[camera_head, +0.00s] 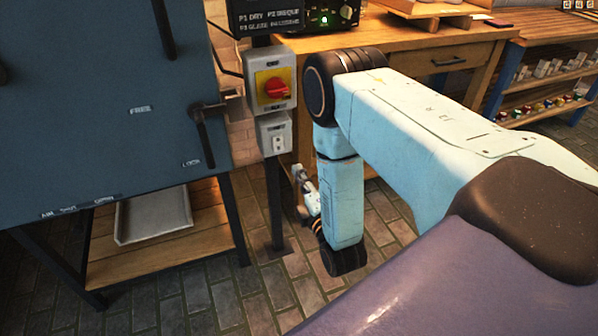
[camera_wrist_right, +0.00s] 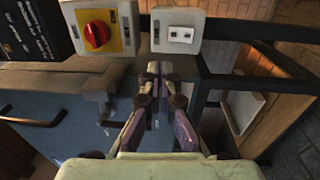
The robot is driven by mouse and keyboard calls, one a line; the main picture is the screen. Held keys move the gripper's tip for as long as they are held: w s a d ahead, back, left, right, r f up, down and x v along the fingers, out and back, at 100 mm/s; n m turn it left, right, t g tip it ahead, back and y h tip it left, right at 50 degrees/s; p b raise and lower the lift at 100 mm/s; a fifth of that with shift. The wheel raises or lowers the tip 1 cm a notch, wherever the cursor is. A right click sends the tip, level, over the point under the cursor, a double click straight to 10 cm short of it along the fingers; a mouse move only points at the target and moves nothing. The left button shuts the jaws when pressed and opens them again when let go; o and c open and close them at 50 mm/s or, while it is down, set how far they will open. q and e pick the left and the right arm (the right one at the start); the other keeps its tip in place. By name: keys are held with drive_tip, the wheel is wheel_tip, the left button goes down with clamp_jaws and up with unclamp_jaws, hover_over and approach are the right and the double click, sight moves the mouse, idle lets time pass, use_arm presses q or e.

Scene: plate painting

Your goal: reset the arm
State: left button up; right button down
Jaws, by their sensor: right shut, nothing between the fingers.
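My right arm reaches in from the lower right in the head view, with its forearm hanging down in front of the wooden bench. My right gripper (camera_head: 298,174) is partly hidden behind the forearm and points up and to the left. In the right wrist view the two fingers of this gripper (camera_wrist_right: 153,72) are together at their tips, with nothing between them. They point toward the switch boxes and appear apart from them. My left gripper is not in view.
A grey box with a red rotary switch (camera_head: 275,88) and a small socket box (camera_head: 275,133) stand on a black post, left of my forearm. A blue cabinet (camera_head: 90,120) with a lever fills the left. A wooden bench (camera_head: 440,48) is behind. Brick floor (camera_head: 200,295) is clear.

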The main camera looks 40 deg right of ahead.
idle(0.3)
drive_tip(key=s+a+f+m+g+y, duration=0.1)
drive_tip(key=s+a+f+m+g, duration=0.2)
drive_tip(key=s+f+m+g, duration=0.3)
drive_tip(key=s+a+f+m+g+y, duration=0.2)
drive_tip(key=s+f+m+g, duration=0.3)
drive_tip(key=f, duration=0.4)
drive_tip(key=s+a+r+m+g, duration=0.1)
drive_tip(key=s+a+m+g, duration=0.1)
drive_tip(key=s, duration=0.8)
drive_tip(key=s+a+m+g+y, duration=0.1)
drive_tip(key=s+g, duration=0.4)
drive_tip(key=s, duration=0.6)
drive_tip(key=a+m, duration=0.1)
drive_tip(key=a, duration=0.1)
drive_tip(key=shift+a+r+m, duration=0.3)
drive_tip(key=shift+r+m, duration=0.05)
drive_tip(key=shift+m, duration=0.05)
